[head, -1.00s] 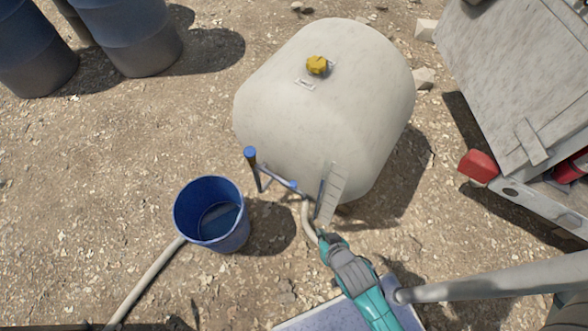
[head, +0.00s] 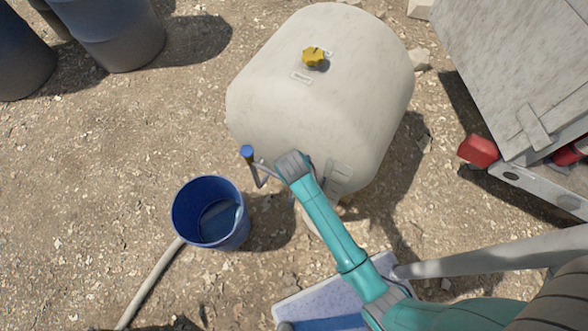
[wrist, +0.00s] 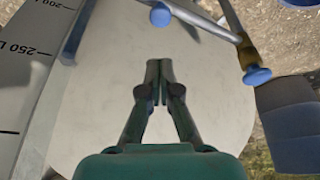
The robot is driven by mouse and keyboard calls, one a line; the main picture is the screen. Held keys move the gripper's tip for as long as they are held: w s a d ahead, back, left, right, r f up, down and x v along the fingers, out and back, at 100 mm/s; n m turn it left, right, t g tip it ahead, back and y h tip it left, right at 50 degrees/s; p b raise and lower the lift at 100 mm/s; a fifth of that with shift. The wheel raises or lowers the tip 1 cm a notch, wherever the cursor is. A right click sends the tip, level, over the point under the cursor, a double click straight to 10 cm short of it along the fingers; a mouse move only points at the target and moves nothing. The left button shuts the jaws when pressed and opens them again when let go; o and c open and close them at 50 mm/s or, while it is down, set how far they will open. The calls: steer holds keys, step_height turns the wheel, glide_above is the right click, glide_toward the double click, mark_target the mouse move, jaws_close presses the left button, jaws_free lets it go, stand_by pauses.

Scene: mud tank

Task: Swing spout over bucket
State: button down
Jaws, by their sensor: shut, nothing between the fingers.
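The spout (head: 262,168) is a thin grey metal pipe at the tank's near side, with an upright blue-capped end (head: 247,152). In the wrist view the spout pipe (wrist: 205,24) crosses the top, with a blue cap at each end. The blue bucket (head: 185,215) stands on the ground left of the spout; the spout's capped end is to the right of and above its rim in the picture. My gripper (wrist: 160,82) is shut and empty, in front of the pale tank and apart from the pipe in the wrist view. My arm hides the spout's inner end in the head view.
The pale tank (head: 330,110) has a yellow cap (head: 313,57) on top. Its volume scale (wrist: 30,70) shows in the wrist view. Blue barrels (head: 110,35) stand at upper left, a grey structure with a red part (head: 478,151) at right. A hose (head: 152,283) runs beside the bucket.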

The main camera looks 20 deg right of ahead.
steer(key=shift+w, duration=0.1)
stand_by(0.3)
steer(key=x, duration=1)
steer(key=shift+a, duration=0.1)
